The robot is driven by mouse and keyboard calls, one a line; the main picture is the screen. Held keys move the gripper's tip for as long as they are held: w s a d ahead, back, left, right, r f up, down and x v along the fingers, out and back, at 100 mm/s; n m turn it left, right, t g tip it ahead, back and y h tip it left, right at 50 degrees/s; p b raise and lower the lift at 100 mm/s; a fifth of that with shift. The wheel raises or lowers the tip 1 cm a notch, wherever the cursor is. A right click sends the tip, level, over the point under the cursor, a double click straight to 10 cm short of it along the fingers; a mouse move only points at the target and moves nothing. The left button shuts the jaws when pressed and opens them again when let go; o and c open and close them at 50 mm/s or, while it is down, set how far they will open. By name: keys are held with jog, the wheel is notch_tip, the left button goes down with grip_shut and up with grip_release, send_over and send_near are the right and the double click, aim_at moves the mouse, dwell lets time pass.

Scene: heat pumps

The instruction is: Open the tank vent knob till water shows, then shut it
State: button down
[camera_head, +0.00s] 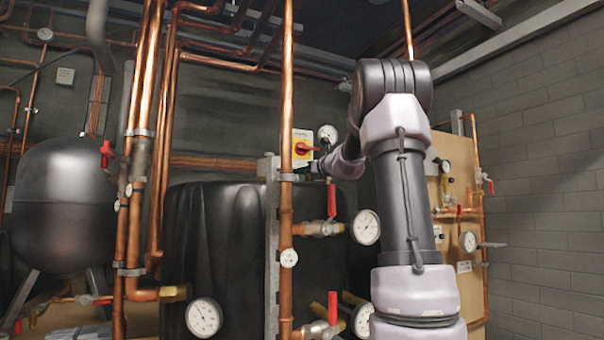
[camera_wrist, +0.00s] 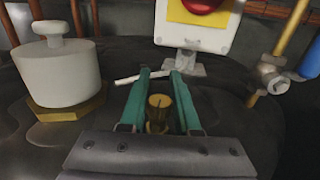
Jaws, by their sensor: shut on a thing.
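In the wrist view, my gripper (camera_wrist: 159,74) has two green fingers, one on each side of a small brass vent knob (camera_wrist: 159,103). The fingers are shut on the knob, which stands on the dark tank top (camera_wrist: 220,115). A thin white strip (camera_wrist: 137,76) lies across the left fingertip. I cannot make out water at the knob. In the head view, the black tank (camera_head: 215,240) stands in the middle; my arm reaches over its top from the right. My fingers and the knob are hidden there.
A white capped cylinder (camera_wrist: 60,72) on a brass base stands left of my gripper. A white-yellow switch box with a red knob (camera_head: 303,147) is just beyond. A copper pipe (camera_head: 287,220), red-handled valves (camera_head: 332,205) and gauges (camera_head: 366,227) crowd the tank's front.

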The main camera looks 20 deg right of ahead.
jog(key=c, duration=0.6)
grip_release()
jog(key=v, duration=1)
jog(key=shift+s+d, duration=0.1)
jog(key=shift+s, duration=0.3)
